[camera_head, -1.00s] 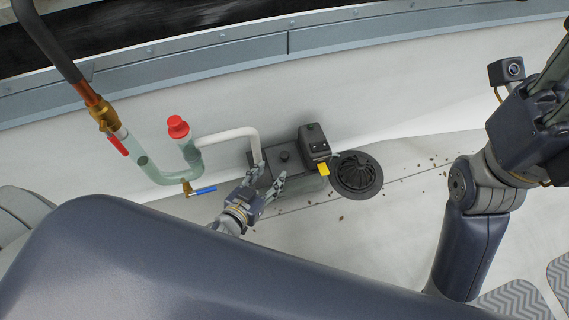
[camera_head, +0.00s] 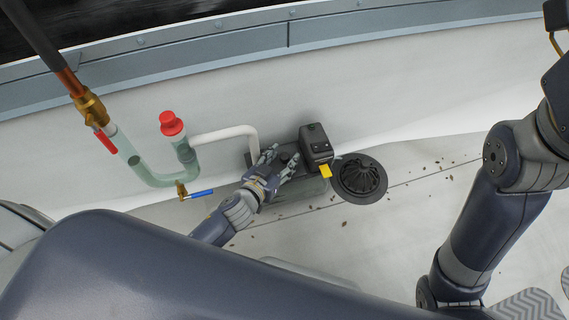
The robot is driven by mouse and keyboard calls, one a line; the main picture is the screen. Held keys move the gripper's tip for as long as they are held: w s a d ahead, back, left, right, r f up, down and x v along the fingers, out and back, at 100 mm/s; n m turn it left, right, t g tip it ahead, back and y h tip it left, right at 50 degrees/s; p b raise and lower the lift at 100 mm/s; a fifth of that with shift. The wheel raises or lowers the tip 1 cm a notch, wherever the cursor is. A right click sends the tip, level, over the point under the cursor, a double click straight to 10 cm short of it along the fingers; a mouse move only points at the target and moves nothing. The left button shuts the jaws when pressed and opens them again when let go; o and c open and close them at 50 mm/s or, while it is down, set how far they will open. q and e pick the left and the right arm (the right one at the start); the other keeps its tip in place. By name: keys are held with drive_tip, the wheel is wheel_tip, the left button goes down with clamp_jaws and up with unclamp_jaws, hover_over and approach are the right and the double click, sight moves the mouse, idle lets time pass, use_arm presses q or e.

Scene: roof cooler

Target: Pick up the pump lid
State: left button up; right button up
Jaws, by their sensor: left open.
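The pump is a dark box on the roof floor against the low wall. Its dark grey lid (camera_head: 293,173) is the flat top with a small round knob (camera_head: 285,157). My left gripper (camera_head: 281,163) is open, with its two fingers reaching over the lid on either side of the knob. I cannot tell whether the fingers touch the knob or the lid. The gripper hides part of the lid.
A black control box (camera_head: 316,143) with a yellow tag (camera_head: 325,171) stands beside the lid. A round black drain grate (camera_head: 359,178) lies to its right, with scattered debris. Left are a white pipe (camera_head: 226,134), a red cap (camera_head: 171,123) and a blue-handled valve (camera_head: 199,193).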

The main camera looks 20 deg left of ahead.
use_arm(q)
clamp_jaws()
drive_tip(key=shift+r, duration=0.15)
